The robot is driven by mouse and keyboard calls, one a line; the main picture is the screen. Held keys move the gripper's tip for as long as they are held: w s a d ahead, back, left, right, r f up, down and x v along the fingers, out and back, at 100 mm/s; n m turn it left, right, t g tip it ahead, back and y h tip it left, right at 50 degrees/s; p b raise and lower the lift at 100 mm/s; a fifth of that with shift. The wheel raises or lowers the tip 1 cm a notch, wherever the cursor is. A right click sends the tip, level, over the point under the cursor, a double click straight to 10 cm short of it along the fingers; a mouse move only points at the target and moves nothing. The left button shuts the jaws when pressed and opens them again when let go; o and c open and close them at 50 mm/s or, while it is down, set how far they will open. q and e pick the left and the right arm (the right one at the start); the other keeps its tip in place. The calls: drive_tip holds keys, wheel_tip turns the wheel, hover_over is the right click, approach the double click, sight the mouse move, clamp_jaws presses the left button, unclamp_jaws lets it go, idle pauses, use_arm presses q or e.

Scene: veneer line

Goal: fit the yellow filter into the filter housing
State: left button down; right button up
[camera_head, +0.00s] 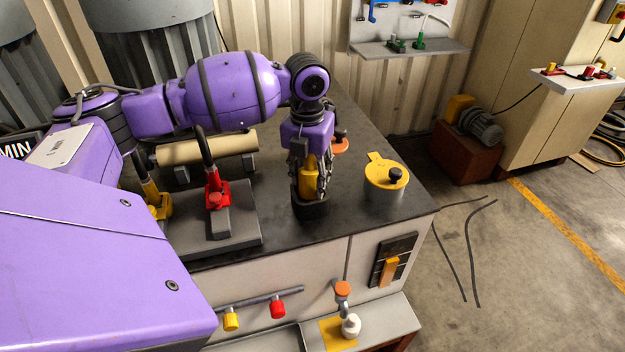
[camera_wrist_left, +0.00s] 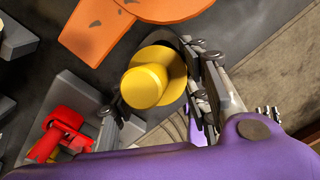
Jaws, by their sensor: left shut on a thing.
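The yellow filter (camera_head: 310,182) is between the fingers of my left gripper (camera_head: 311,190) and stands roughly upright. It also shows end-on as a stepped yellow cylinder in the left wrist view (camera_wrist_left: 146,86). A dark round cup (camera_head: 312,209), which looks like the filter housing, is on the black worktop right under the gripper. Its rim shows as a dark curve beside the filter in the left wrist view (camera_wrist_left: 184,46). The filter's lower end is at the cup's mouth; how deep it sits is hidden by the fingers. My right gripper is not in view.
A grey can with a yellow lid (camera_head: 386,179) stands to the right of the cup. An orange-topped thing (camera_head: 342,146) is just behind the gripper. A grey base (camera_head: 236,232) with red and yellow clamps stands to the left. The worktop's front edge is close.

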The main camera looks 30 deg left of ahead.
sight(309, 172)
use_arm(q)
drive_tip(key=shift+s+f, duration=0.3)
drive_tip(key=shift+f, duration=0.5)
drive_tip(key=c, duration=1.2)
unclamp_jaws()
drive_tip(key=shift+o, duration=0.6)
drive_tip(key=shift+d+r, duration=0.1)
drive_tip(key=shift+w+r, duration=0.15)
drive_tip(key=shift+r, duration=0.25)
wheel_tip(309, 172, up, 10)
drive_tip(key=shift+r, duration=0.9)
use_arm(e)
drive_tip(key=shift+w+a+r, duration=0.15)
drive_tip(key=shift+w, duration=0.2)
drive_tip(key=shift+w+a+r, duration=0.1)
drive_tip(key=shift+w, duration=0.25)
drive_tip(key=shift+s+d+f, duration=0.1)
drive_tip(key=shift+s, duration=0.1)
